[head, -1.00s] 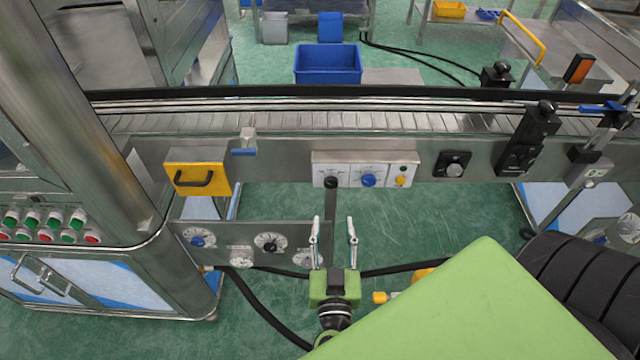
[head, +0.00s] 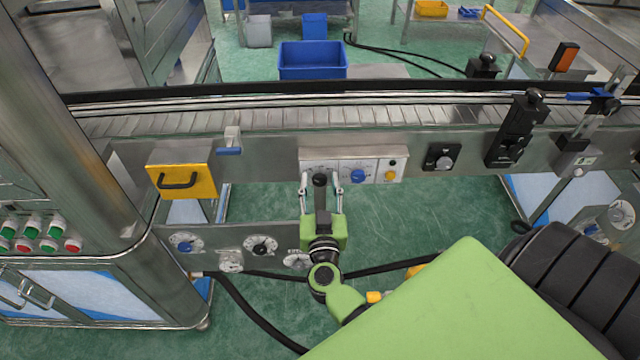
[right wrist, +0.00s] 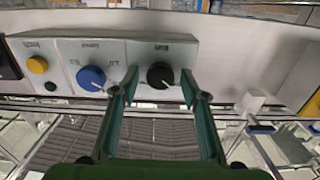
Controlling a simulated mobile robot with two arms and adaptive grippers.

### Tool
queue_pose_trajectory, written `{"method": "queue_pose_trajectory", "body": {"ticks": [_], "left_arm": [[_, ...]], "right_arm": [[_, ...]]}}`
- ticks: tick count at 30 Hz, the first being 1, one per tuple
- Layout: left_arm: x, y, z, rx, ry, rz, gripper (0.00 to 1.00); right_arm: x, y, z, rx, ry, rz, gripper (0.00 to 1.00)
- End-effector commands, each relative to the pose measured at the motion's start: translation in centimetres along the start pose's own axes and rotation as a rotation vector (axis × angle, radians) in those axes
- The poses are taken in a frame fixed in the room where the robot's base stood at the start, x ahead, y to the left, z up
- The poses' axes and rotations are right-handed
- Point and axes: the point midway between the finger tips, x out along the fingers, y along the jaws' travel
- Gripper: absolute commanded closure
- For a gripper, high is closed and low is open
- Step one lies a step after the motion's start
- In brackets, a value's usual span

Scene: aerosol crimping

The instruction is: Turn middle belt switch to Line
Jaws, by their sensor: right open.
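A white control panel (head: 339,166) is on the side of the conveyor belt. It has a black rotary knob (head: 319,179) at its left, a blue knob (head: 358,176) in the middle and a yellow button (head: 390,175) at its right. In the right wrist view the panel appears turned over, with the black knob (right wrist: 160,75) at its right end. My right gripper (head: 322,186) is open, its fingers on either side of the black knob; I cannot tell if they touch it. The printed labels are too small to read. My left gripper is not in view.
A yellow box with a black handle (head: 183,181) is left of the panel. A separate black switch (head: 441,157) is to its right. A lower panel with dials (head: 240,246) and black cables lie below, near my right arm.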

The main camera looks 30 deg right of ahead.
Motion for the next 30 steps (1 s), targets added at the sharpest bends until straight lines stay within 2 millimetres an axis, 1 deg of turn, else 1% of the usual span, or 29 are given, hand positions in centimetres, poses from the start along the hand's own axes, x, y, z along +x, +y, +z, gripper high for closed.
{"method": "queue_pose_trajectory", "body": {"ticks": [1,2,3,6,14,20,26,30], "left_arm": [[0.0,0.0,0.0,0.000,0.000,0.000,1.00],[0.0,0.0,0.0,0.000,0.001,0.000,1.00],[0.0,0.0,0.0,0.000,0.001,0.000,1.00],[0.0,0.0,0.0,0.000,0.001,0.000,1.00],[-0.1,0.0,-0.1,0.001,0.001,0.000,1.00],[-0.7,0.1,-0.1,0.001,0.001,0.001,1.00],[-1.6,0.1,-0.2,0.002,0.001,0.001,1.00],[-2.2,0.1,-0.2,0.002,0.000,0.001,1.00]], "right_arm": [[0.0,0.0,0.0,0.000,0.000,0.000,0.59],[0.0,0.0,0.0,0.000,0.000,0.000,0.64],[0.0,0.0,0.0,0.000,0.000,0.000,0.75],[0.0,0.0,0.0,0.000,0.000,0.000,0.98],[-0.1,0.0,0.0,0.011,-0.001,0.000,0.97],[-0.1,0.0,-0.1,0.074,-0.003,-0.001,0.97],[-0.1,0.1,-0.1,0.212,-0.004,-0.001,0.97],[-0.1,0.1,-0.1,0.337,-0.003,0.000,0.97]]}}
